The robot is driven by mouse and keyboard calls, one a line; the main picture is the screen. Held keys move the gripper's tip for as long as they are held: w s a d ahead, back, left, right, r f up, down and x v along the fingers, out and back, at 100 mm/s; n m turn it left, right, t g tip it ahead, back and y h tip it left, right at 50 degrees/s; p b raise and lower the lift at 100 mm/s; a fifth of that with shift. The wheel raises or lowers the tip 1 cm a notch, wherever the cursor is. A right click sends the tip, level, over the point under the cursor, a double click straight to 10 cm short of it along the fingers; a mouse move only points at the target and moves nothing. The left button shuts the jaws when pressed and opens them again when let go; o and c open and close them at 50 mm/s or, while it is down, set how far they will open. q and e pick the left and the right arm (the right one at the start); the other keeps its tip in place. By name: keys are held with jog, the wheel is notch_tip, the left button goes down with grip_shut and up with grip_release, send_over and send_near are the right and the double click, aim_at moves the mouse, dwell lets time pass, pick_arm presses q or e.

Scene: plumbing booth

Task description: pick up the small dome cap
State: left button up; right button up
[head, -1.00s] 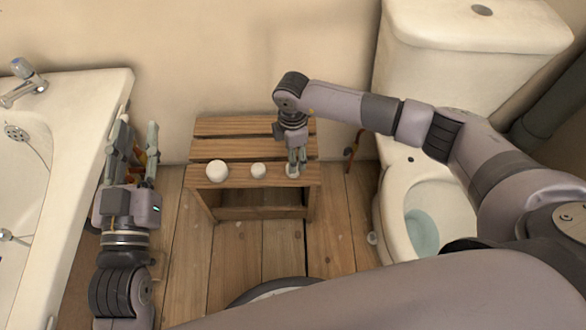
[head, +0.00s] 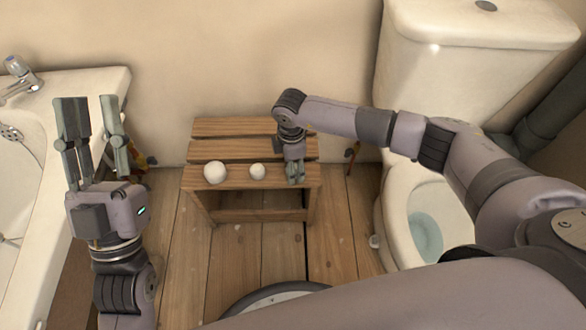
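Two white round caps sit on the front slat of the wooden stool (head: 232,128): a larger one (head: 215,173) at the left and a smaller one (head: 258,171) in the middle. My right gripper (head: 296,180) points down at the right end of that slat, its fingers close together. It covers the spot where a third white cap showed; that cap is now hidden, so I cannot tell whether the fingers hold it. My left gripper (head: 98,108) is open and empty, fingers pointing up in the picture, beside the bathtub and well left of the stool.
A bathtub (head: 30,215) with a tap (head: 18,78) stands at the left. A toilet (head: 455,60) stands at the right, close to my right arm. The wooden floor (head: 235,262) in front of the stool is clear.

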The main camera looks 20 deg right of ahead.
jog(key=shift+c, duration=0.2)
jog(key=c, duration=0.8)
jog(key=shift+r, duration=0.1)
